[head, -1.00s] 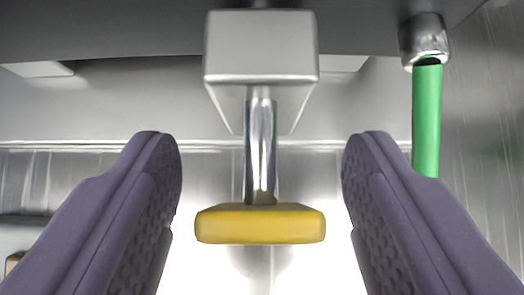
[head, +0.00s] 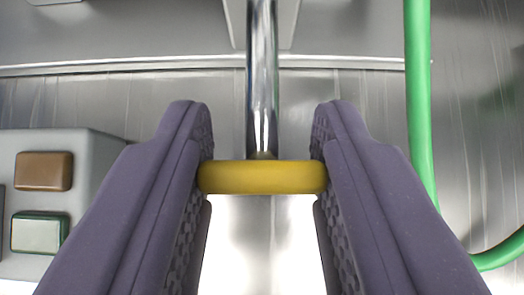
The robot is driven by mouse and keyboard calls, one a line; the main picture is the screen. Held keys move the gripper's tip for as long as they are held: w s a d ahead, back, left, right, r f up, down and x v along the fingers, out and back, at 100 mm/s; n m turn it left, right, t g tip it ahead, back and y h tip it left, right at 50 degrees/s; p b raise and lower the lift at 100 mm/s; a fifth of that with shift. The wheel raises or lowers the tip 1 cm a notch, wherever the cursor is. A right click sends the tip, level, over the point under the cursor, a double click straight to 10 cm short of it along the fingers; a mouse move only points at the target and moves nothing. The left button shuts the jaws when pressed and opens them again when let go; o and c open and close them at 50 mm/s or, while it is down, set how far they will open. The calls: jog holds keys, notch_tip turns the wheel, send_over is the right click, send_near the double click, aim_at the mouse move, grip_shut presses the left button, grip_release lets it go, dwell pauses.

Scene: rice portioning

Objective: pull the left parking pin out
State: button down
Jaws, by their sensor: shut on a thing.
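The parking pin has a yellow crossbar handle (head: 262,177) on a shiny metal shaft (head: 262,85), in the middle of the head view. The shaft runs up to a grey block (head: 234,14) at the top edge, mostly out of view. My gripper (head: 262,168) has its two purple fingers against the two ends of the yellow handle, shut on it. A long length of the shaft shows between the block and the handle. The shaft's far end is hidden.
A green hose (head: 418,100) hangs close to the right of my right finger and curves away at lower right. A metal wall lies behind.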

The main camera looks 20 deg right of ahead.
jog(key=shift+f, duration=0.1)
jog(key=c, duration=0.7)
grip_release()
jog(key=shift+s, duration=0.1)
jog(key=v, duration=0.7)
jog(key=shift+s+a+r+p, duration=0.1)
jog(key=shift+s+r+p, duration=0.2)
jog(key=shift+p, duration=0.1)
